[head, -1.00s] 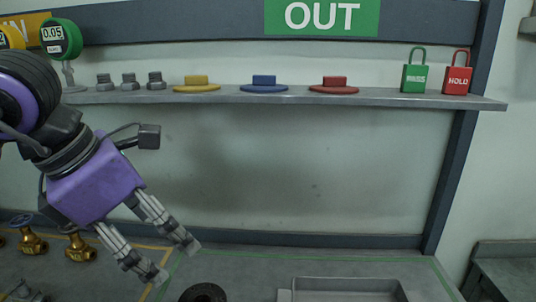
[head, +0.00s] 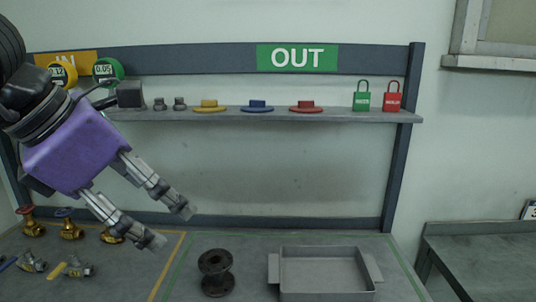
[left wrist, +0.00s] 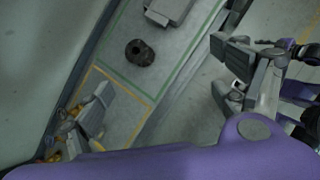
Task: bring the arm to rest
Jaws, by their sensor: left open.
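My left gripper (head: 171,225) is at the left of the head view, on a purple wrist body (head: 72,150). Its two grey fingers stand apart with nothing between them and point down and to the right. In the picture they lie to the left of a dark flanged spool (head: 215,272) on the bench, with a visible gap. In the left wrist view the purple body fills the bottom edge, and the spool (left wrist: 139,53) shows beyond it. Grey and purple parts of mine show at the right there. I do not make out my right gripper in the head view.
A grey tray (head: 325,250) stands on the bench (head: 235,240). Brass valves (head: 70,230) and fittings are at the left. A shelf (head: 340,116) carries colored caps, a green padlock (head: 361,97) and a red padlock (head: 393,97). Another bench (head: 480,240) is at the right.

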